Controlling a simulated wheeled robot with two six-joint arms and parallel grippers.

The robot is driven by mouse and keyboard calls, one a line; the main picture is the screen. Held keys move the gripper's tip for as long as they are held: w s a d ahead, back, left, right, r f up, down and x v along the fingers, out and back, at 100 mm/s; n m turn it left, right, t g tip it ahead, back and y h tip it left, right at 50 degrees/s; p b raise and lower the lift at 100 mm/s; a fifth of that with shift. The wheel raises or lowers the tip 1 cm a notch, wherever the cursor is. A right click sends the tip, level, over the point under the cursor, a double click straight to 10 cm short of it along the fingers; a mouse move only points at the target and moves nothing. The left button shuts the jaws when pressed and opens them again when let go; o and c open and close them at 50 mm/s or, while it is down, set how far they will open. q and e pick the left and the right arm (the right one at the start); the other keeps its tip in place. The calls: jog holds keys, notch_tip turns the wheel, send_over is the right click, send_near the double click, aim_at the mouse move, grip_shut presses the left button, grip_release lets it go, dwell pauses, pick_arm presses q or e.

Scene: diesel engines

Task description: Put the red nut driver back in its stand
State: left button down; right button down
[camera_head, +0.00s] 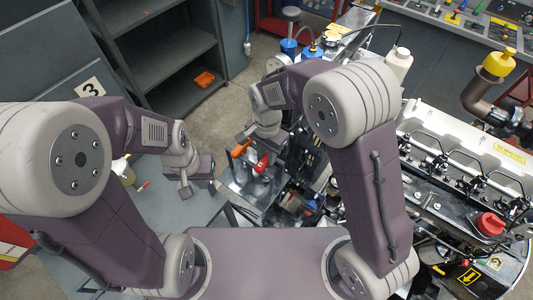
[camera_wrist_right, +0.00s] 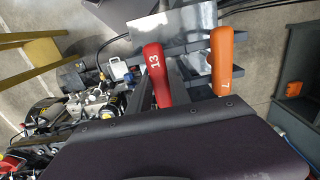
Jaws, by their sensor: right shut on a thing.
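The red nut driver (camera_head: 262,163) has a handle marked 13. In the right wrist view its red handle (camera_wrist_right: 155,68) shows between the dark fingers of my right gripper (camera_wrist_right: 160,92). My right gripper (camera_head: 257,146) is shut on it, above a shiny metal plate (camera_head: 238,182) that seems to belong to the stand. An orange nut driver (camera_head: 240,148) marked 7 is close beside it; it also shows in the right wrist view (camera_wrist_right: 222,55). The drivers' lower ends and the stand's holes are hidden. My left gripper (camera_head: 199,190) is empty, its fingers apart, left of the plate.
A large diesel engine (camera_head: 465,170) fills the right side. A grey table (camera_head: 180,225) lies below my left gripper. Cluttered dark parts crowd the plate's right side.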

jog(key=c, duration=0.8)
grip_release()
jog(key=shift+f, duration=0.1)
jog(key=shift+o, duration=0.2)
notch_tip(320, 180, up, 10)
jog(key=p, duration=0.9)
jog(key=shift+f, duration=0.2)
dwell(0.4)
